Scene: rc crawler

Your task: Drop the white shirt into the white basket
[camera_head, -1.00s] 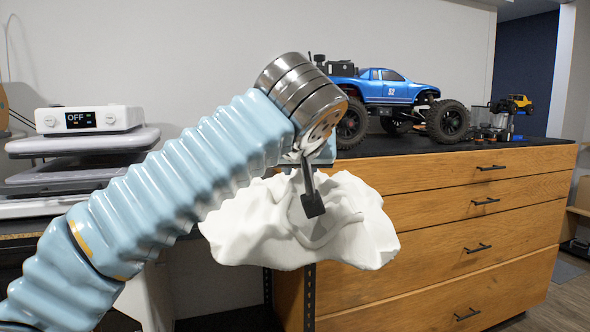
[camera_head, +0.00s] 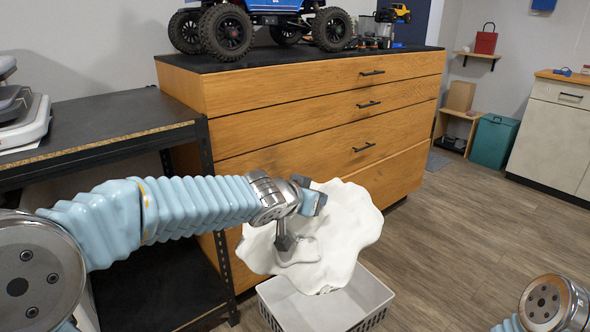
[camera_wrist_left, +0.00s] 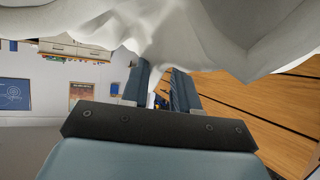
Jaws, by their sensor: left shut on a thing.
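The white shirt (camera_head: 345,228) hangs bunched from my left gripper (camera_head: 300,222), which is shut on it. In the left wrist view the shirt (camera_wrist_left: 220,35) spreads over the top, with a fold between the fingers (camera_wrist_left: 168,88). The white basket (camera_head: 317,312) stands on the floor below the shirt. The shirt hangs above it and hides its back part; whether its lower edge touches the basket I cannot tell. Part of my right arm shows at the lower right, but its gripper is not in view.
A wooden drawer cabinet (camera_head: 290,123) with a blue RC truck (camera_head: 265,15) on top stands behind the basket. A black shelf table (camera_head: 85,125) is at the left, close to my left arm. The wooden floor (camera_head: 470,225) to the right is clear.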

